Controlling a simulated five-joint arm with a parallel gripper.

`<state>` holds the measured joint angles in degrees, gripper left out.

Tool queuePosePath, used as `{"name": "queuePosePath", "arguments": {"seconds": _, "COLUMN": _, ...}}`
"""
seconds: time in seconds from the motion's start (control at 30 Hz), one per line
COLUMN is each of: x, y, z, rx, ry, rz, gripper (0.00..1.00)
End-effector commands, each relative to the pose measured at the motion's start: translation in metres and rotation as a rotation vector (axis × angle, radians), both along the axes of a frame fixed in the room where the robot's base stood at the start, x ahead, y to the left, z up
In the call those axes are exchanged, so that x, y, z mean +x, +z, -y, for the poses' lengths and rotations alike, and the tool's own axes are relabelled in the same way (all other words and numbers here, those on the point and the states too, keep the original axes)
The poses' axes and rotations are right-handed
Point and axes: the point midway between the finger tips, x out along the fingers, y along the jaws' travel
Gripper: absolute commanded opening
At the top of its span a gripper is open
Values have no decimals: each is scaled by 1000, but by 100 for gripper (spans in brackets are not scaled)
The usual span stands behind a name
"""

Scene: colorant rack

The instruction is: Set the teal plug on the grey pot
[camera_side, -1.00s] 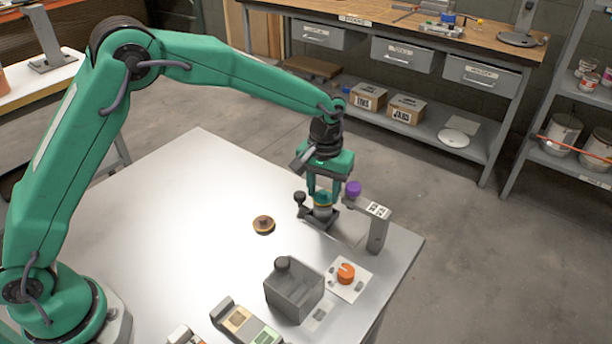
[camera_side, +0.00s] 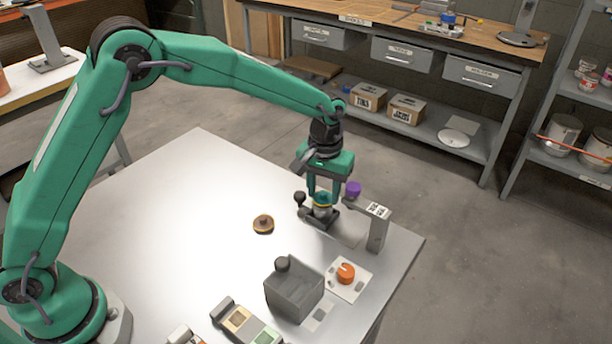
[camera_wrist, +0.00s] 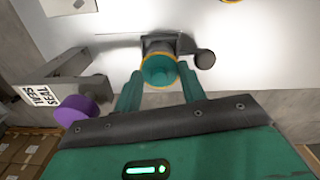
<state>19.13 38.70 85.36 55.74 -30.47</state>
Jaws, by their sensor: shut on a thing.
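The teal plug (camera_side: 322,197), a round teal piece, is between the two fingers of my gripper (camera_side: 323,194). In the wrist view the teal plug (camera_wrist: 159,70) shows as a disc with an amber rim, and my gripper (camera_wrist: 160,84) has a finger on each side of it. My gripper is shut on the plug. The grey pot (camera_side: 322,211) is directly below, in a dark holder on the table. The plug is in line with the pot's top. Whether it is fully seated cannot be told.
A purple knob (camera_side: 353,188) and a labelled grey post (camera_side: 377,228) stand close right of my gripper. A dark knob (camera_side: 299,197) is close left. A brown disc (camera_side: 263,224) lies on the table (camera_side: 190,205). A dark grey box (camera_side: 294,292) and orange knob (camera_side: 346,273) are nearer.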

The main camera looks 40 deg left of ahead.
Motion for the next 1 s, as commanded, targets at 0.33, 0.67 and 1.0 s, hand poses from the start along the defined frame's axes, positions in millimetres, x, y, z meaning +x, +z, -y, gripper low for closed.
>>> {"name": "queuePosePath", "arguments": {"seconds": 0.33, "x": 0, "y": -2, "z": 0, "rx": 0, "ry": 0, "rz": 0, "gripper": 20}}
{"name": "queuePosePath", "arguments": {"seconds": 0.67, "x": 0, "y": -6, "z": 0, "rx": 0, "ry": 0, "rz": -1, "gripper": 20}}
{"name": "queuePosePath", "arguments": {"seconds": 1.0, "x": 0, "y": -6, "z": 0, "rx": 0, "ry": 0, "rz": 0, "gripper": 20}}
